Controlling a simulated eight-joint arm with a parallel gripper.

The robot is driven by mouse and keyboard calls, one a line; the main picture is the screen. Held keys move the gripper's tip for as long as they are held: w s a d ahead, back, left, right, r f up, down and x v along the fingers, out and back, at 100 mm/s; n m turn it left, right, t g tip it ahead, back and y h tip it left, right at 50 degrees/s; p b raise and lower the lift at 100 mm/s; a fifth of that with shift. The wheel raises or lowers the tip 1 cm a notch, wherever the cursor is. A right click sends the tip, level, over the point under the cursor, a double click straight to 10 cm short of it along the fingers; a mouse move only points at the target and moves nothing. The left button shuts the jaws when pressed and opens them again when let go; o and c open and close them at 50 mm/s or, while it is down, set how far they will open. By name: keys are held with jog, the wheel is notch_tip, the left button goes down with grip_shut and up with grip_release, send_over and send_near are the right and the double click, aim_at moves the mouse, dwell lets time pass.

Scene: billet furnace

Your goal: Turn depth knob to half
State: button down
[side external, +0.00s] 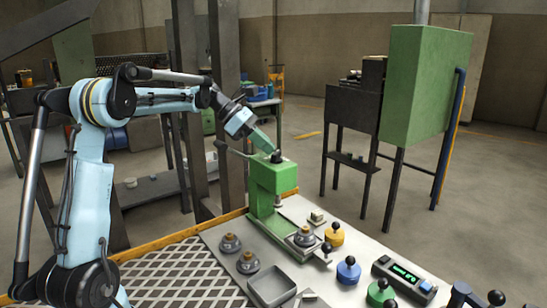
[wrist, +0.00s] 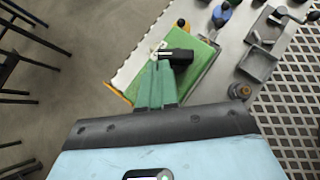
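The green press (side external: 272,183) stands at the back edge of the work table. A black knob (side external: 277,157) sits on its top, which I take to be the depth knob. In the wrist view the black knob (wrist: 178,56) lies over the press's green top (wrist: 196,72), just right of my fingertips. My gripper (side external: 270,149) reaches down from the upper left, its tips at or very near the knob. In the wrist view its green fingers (wrist: 160,60) taper together with no clear gap. I see no knob between them; contact is unclear. Knob markings are not readable.
A dark post (side external: 224,95) stands behind my arm. A green cabinet (side external: 425,85) stands at the right.

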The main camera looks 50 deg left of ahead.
jog(key=shift+w+m+g+h, duration=0.4)
jog(key=shift+m+g, duration=0.1)
jog(key=shift+m, duration=0.3)
jog(key=shift+w, duration=0.65)
jog(key=shift+d, duration=0.1)
